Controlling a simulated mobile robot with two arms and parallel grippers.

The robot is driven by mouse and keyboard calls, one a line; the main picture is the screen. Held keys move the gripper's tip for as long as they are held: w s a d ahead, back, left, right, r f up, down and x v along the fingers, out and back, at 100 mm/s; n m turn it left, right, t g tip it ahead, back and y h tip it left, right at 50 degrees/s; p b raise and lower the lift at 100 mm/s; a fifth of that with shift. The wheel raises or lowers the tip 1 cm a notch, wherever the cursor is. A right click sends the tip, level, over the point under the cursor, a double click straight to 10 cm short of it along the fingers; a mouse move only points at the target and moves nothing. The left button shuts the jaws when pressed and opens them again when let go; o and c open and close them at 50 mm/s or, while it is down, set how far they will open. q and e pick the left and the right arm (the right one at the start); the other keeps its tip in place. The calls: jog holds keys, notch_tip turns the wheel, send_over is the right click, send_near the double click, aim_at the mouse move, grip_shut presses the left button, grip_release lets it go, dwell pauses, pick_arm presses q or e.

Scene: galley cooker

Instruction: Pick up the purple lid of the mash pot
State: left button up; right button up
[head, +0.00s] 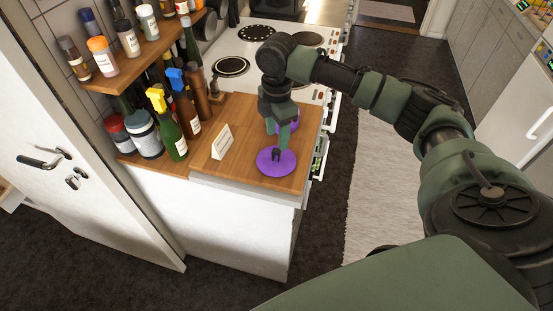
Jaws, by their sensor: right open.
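A round purple lid (266,167) lies flat on the wooden counter top (240,179) near its front right corner. A dark knob shows at its middle. My right gripper (278,149) points down over the lid, its fingers open close around or just above the knob; I cannot tell if they touch it. Another purple object (293,123), perhaps the pot, stands behind and is partly hidden by the gripper. My left gripper is out of view.
A white label card (222,141) stands left of the lid. Bottles (172,131) and jars (145,134) crowd the back left, below a shelf (152,56) with spice jars. A white stove (257,52) adjoins the counter. The floor is clear to the right.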

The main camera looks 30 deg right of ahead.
aim_at(276, 150)
notch_tip(276, 150, down, 7)
jog(key=p, duration=0.3)
jog(key=shift+w+f, duration=0.1)
jog(key=shift+f, duration=0.2)
grip_shut()
